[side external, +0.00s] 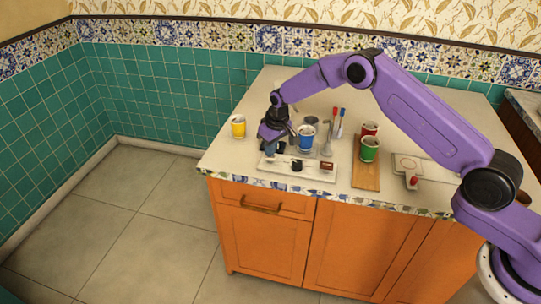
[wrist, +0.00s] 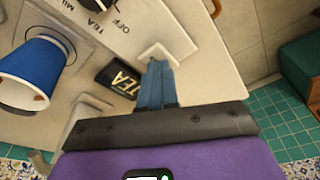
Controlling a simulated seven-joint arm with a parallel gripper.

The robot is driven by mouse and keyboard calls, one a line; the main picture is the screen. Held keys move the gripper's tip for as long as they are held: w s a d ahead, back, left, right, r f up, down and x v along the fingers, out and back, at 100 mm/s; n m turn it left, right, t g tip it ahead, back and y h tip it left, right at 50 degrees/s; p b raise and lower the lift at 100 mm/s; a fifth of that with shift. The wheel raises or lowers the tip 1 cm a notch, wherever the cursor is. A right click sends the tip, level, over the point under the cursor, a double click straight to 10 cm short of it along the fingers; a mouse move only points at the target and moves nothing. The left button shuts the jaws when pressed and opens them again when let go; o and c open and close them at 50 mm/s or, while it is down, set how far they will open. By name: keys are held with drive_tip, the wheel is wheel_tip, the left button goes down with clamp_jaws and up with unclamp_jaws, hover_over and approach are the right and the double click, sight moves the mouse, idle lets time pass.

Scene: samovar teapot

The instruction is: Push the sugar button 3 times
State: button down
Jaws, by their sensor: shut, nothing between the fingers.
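My gripper (side external: 270,152) is shut and empty, pointing down at the left end of a white control panel (side external: 318,178). In the wrist view its blue fingers (wrist: 156,70) are together, with their tips at a pale square piece (wrist: 168,45) on the panel. I cannot tell whether they touch it. A black block marked TEA (wrist: 118,78) lies just left of the fingers. The panel also carries a black knob (side external: 297,165) and a dark red piece (side external: 327,166). I cannot read any sugar label; the sugar button cannot be identified for certain.
A yellow cup (side external: 238,128) stands to the left. The counter's front left is clear.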

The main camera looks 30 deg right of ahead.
drive_tip(key=shift+f, duration=0.55)
drive_tip(key=shift+w+v, duration=0.15)
drive_tip(key=shift+v, duration=0.6)
drive_tip(key=shift+w+v, duration=0.15)
drive_tip(key=shift+v, duration=0.6)
drive_tip(key=shift+a+r, duration=0.1)
drive_tip(key=shift+r, duration=0.1)
drive_tip(key=shift+w+v, duration=0.2)
drive_tip(key=shift+v, duration=0.7)
drive_tip(key=shift+w+v, duration=0.2)
drive_tip(key=shift+v, duration=0.75)
drive_tip(key=shift+r, duration=0.1)
